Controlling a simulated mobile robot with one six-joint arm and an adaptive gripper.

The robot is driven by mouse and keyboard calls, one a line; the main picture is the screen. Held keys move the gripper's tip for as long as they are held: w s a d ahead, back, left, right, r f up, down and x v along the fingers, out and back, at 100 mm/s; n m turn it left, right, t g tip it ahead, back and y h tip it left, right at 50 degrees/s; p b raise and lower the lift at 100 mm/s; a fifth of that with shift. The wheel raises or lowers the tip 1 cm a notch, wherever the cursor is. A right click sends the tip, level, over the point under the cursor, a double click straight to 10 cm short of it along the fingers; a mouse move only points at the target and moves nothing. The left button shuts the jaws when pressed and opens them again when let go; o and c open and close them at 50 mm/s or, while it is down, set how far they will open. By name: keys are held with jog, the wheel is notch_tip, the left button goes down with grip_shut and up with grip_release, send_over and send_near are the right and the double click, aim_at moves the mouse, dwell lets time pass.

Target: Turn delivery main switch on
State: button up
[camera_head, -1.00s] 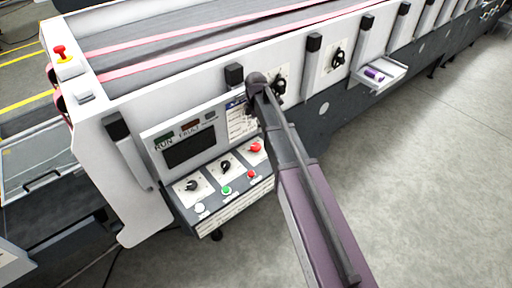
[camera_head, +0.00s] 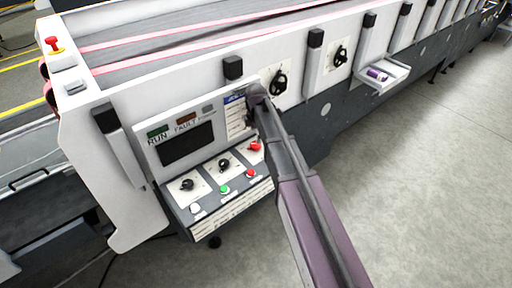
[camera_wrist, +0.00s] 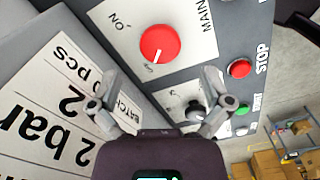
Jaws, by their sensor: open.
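The main switch is a round red knob (camera_wrist: 160,43) on a white plate, with "MAIN" and "ON" printed beside it in the wrist view. Its white pointer line is turned away from the "ON" mark, toward a small label too unclear to read. In the head view the red knob (camera_head: 255,146) sits at the panel's upper right, just left of my arm. My gripper (camera_wrist: 160,84) is open and empty, its fingers apart below the knob in the wrist view and not visibly touching it. In the head view the fingers are mostly hidden by my arm.
The control panel (camera_head: 207,192) also has two black selector knobs and white, green and red buttons. In the wrist view the red stop button (camera_wrist: 239,69) lies close right of my gripper. A small tray (camera_head: 391,75) with a purple item juts out further right along the machine.

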aim_at(256, 144)
jog(key=shift+f+b, duration=1.9)
jog(key=shift+f, duration=0.25)
jog(key=c, duration=1.2)
